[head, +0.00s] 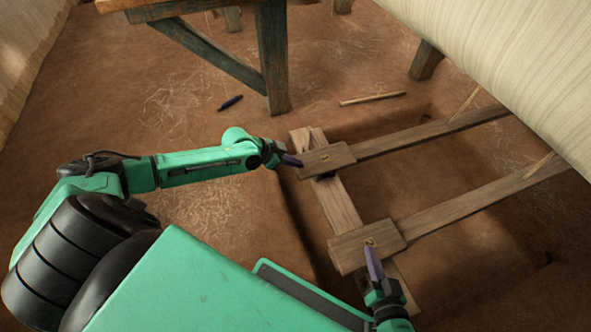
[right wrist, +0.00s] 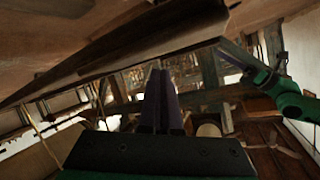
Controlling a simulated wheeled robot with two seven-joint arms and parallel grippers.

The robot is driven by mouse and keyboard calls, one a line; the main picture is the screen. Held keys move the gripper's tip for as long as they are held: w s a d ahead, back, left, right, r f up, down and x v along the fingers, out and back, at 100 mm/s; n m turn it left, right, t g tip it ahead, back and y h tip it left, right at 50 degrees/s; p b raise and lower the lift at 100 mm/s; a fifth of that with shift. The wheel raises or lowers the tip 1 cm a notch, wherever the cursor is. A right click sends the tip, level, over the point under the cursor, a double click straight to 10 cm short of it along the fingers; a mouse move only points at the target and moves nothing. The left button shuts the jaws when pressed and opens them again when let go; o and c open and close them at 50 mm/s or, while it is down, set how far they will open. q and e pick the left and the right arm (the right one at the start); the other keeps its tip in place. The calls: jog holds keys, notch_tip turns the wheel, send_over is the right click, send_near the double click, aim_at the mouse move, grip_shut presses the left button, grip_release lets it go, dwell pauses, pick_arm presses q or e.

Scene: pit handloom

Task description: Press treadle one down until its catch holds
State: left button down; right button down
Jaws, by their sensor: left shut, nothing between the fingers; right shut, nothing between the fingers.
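Two wooden treadles run from under the cloth to broad foot pads, the upper pad (head: 318,165) and the lower pad (head: 345,254). Each pad bears a small yellowish mark, too small to read, so I cannot tell which is treadle one. My left gripper (head: 297,163) is shut and empty at the left end of the upper pad; I cannot tell whether it touches. My right gripper (head: 371,250) is shut and overlaps the lower pad near its mark; contact is unclear. Its closed dark purple fingers show in the right wrist view (right wrist: 161,98). No catch can be made out.
A wooden crosspiece (head: 340,205) lies beneath the pads, over a pit in the brown floor. A wooden bench (head: 272,60) stands at the top. A dark blue object (head: 230,102) and a thin stick (head: 372,98) lie on the floor. Pale cloth (head: 510,60) overhangs the upper right.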

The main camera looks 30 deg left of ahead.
jog(key=shift+f, duration=0.55)
pick_arm(q)
jog(key=shift+f, duration=0.7)
